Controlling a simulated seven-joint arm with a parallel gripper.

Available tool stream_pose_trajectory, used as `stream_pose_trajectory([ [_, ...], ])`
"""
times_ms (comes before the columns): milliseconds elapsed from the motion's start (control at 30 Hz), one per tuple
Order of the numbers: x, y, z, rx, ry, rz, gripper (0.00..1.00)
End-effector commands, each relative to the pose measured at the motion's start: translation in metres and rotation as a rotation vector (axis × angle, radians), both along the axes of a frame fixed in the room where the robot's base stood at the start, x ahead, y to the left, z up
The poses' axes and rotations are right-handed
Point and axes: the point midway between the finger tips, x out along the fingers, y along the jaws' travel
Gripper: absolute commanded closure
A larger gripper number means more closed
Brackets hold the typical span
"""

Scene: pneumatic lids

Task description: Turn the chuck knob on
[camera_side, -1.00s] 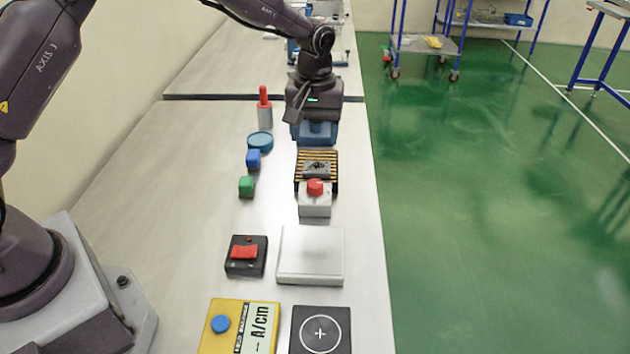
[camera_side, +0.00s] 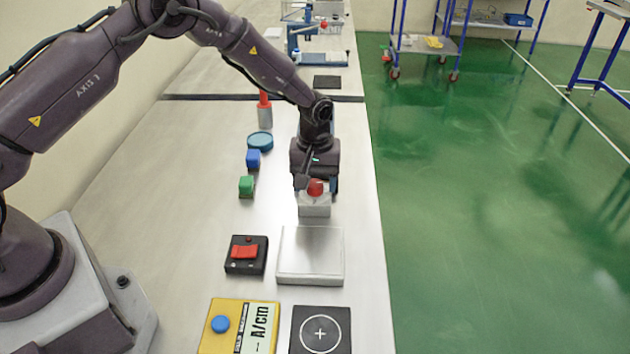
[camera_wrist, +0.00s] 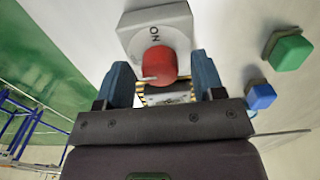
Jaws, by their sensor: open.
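The red chuck knob (camera_side: 315,188) sits on a small pale box (camera_side: 314,207), and both also show in the wrist view, the knob (camera_wrist: 158,64) and the box (camera_wrist: 172,24). The box carries an "ON" mark above the knob in the wrist view. In the side view my gripper (camera_side: 316,180) is just behind the knob.
A black-and-yellow striped unit (camera_wrist: 143,98) lies partly hidden below my gripper. Green (camera_side: 246,186) and blue (camera_side: 253,158) blocks and a blue round dish (camera_side: 260,141) stand to the left. In front are a silver plate (camera_side: 310,257) and a red rocker switch (camera_side: 245,252).

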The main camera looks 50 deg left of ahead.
Motion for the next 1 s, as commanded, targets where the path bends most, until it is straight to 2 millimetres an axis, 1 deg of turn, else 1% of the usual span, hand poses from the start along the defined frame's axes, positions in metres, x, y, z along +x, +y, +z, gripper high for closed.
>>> stream_pose_trajectory([
  [100, 0.0001, 0.0001, -0.0031, -0.001, -0.001, 0.000, 0.38],
  [300, 0.0001, 0.0001, -0.0028, 0.000, 0.000, 0.000, 0.38],
  [467, 0.0000, 0.0000, -0.0027, 0.000, 0.000, 0.000, 0.74],
  [500, 0.0000, 0.0000, -0.0026, 0.000, 0.000, 0.000, 0.84],
  [533, 0.0000, 0.0000, -0.0026, 0.000, 0.000, 0.000, 0.87],
  [767, -0.0001, -0.0001, -0.0024, 0.000, 0.000, -0.012, 0.87],
  [1000, -0.0001, -0.0001, -0.0023, -0.001, 0.001, -0.106, 0.87],
])
